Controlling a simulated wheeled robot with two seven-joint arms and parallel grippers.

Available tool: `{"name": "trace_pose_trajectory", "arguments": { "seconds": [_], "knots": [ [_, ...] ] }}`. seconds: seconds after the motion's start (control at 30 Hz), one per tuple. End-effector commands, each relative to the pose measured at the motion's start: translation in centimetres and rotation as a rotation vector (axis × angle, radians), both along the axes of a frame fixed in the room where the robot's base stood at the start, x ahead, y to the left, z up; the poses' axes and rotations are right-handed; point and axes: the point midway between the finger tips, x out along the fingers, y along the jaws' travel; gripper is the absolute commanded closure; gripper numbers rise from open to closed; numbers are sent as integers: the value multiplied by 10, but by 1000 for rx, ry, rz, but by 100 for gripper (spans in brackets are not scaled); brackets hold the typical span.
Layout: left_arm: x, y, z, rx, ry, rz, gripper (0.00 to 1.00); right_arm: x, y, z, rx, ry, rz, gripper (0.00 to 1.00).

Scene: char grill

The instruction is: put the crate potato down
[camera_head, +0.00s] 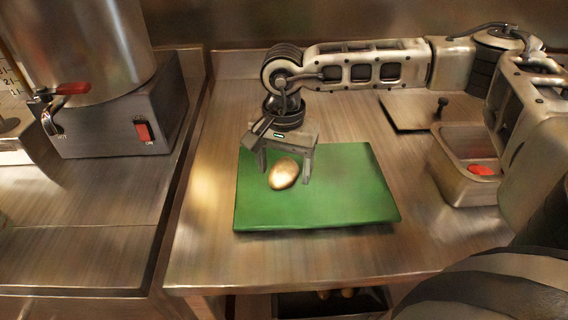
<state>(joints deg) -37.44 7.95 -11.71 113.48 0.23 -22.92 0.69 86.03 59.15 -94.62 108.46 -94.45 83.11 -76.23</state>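A golden-brown potato (283,173) is over the left half of the green cutting board (340,205) and appears to rest on it. My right gripper (285,172) reaches in from the right and points down at the board. Its two fingers stand apart, one on each side of the potato, with visible gaps between them and it. A dark crate (300,306) shows under the table's front edge, with potatoes (346,292) in it, partly hidden. My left gripper is not in view.
A metal container (452,190) with something red inside stands on the right. A flat plate with a black knob (440,108) lies behind it. A large steel pot (85,45) on a switched base (120,130) stands at the left. The table in front of the board is clear.

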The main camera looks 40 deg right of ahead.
Motion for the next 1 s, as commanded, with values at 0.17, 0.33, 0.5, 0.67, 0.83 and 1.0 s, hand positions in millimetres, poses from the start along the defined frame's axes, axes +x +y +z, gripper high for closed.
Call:
{"name": "trace_pose_trajectory", "arguments": {
  "seconds": [0.17,0.33,0.5,0.67,0.83,1.0],
  "knots": [
    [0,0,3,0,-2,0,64,0,0,3,0,-1,0,30],
    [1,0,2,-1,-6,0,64,1,0,20,1,-5,-1,30],
    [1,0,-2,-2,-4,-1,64,1,0,57,1,-7,0,30],
    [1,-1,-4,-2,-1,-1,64,1,0,90,1,-5,0,30],
    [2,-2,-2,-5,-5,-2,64,1,1,114,1,-3,1,30],
    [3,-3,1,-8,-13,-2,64,0,1,123,1,0,1,30]
  ]
}}
